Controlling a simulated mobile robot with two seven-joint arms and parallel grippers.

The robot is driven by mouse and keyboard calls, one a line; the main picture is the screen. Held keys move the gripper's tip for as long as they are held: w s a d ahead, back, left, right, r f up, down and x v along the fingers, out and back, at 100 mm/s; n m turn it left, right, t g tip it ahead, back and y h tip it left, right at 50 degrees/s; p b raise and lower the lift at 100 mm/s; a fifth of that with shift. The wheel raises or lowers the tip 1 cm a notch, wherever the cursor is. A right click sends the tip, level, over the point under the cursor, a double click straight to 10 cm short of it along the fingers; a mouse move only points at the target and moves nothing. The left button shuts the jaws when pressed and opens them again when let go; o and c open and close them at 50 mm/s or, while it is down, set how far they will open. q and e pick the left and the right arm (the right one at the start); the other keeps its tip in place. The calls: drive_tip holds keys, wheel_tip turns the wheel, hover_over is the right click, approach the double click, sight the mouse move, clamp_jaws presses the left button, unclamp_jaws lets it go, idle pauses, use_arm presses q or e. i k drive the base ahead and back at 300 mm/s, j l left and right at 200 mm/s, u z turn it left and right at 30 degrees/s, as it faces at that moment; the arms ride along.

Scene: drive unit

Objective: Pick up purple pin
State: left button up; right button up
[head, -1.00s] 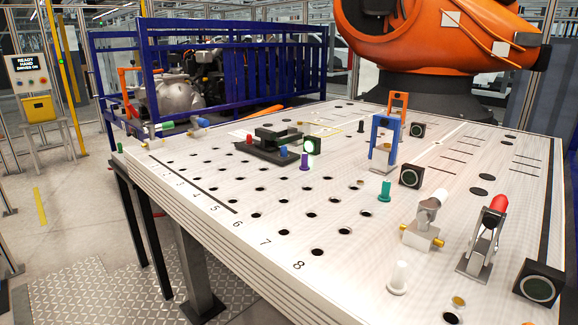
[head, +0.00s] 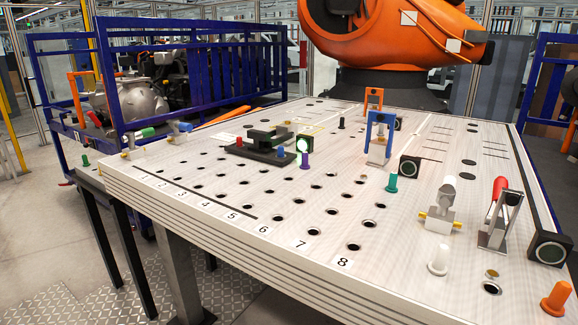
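The purple pin (head: 305,161) stands upright on the white table top, just below a small box with a lit white button (head: 304,144). It is right of the dark block fixture (head: 262,148). Its lower end meets the table, and I cannot tell how deep it sits in a hole. Neither of my grippers shows in the head view.
The white table (head: 250,222) has rows of holes numbered 1 to 8. A teal pin (head: 392,182), a white pin (head: 438,260) and an orange pin (head: 556,299) stand to the right. A blue frame (head: 380,138) and toggle clamps (head: 498,215) rise from the top. An orange robot (head: 400,30) is behind.

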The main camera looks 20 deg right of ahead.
sight(305, 165)
drive_tip(key=j, duration=0.45)
drive_tip(key=i+j, duration=0.15)
drive_tip(key=j, duration=0.3)
drive_tip(key=j+z, duration=0.1)
drive_tip(key=z, duration=0.3)
drive_tip(key=j+z, duration=0.1)
drive_tip(key=z, duration=0.3)
drive_tip(key=j+z, duration=0.1)
drive_tip(key=z, duration=0.25)
